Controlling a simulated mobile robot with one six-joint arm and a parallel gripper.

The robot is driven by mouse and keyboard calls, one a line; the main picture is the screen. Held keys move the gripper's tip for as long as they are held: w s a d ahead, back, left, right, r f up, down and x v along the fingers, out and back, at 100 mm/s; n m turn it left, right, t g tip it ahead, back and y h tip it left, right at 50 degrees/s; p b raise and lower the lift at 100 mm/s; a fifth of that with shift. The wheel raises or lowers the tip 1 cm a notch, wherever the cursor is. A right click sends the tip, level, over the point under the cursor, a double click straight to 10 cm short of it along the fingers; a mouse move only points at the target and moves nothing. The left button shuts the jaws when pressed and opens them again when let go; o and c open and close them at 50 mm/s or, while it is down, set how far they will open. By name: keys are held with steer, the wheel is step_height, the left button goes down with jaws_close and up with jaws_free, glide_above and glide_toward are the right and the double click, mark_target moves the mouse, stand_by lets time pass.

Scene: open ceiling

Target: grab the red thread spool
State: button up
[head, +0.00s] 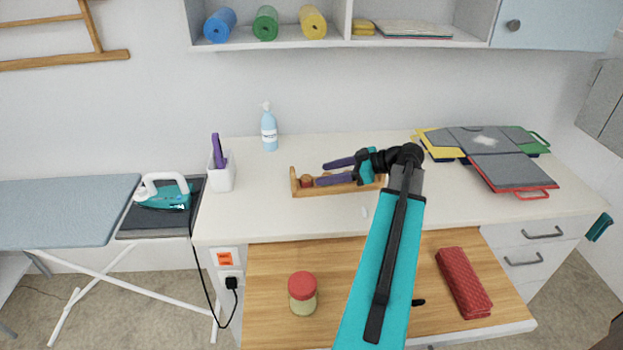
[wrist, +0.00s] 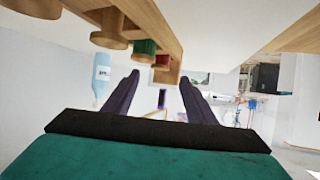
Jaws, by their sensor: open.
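The red thread spool (wrist: 162,62) sits in a wooden rack (wrist: 165,22), at its far end in the wrist view, beside a green spool (wrist: 145,48). In the head view, a small reddish spool (head: 307,182) shows at the left end of the rack (head: 340,190), partly hidden by my fingers. My gripper (head: 320,174) is open, its purple fingers spread over the rack and pointing left. In the wrist view the fingertips (wrist: 159,78) lie on either side of the red spool's line, with nothing held between them. Contact cannot be told.
A spray bottle (head: 269,131) and a white holder (head: 221,172) stand left of the rack. Folded boards (head: 490,150) lie at the right. A red-lidded jar (head: 302,293) and a red roll (head: 463,283) lie on the lower wooden surface (head: 270,265). Bare wooden spools (wrist: 108,38) fill other rack places.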

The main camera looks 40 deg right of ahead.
mark_target(308, 178)
steer(key=shift+w, duration=0.1)
stand_by(0.3)
steer(key=shift+p+x, duration=1.25)
steer(key=shift+x, duration=0.9)
steer(key=shift+w+a+f, duration=0.2)
steer(key=shift+w+f, duration=0.1)
steer(key=shift+w, duration=0.05)
steer(key=c, duration=1.1)
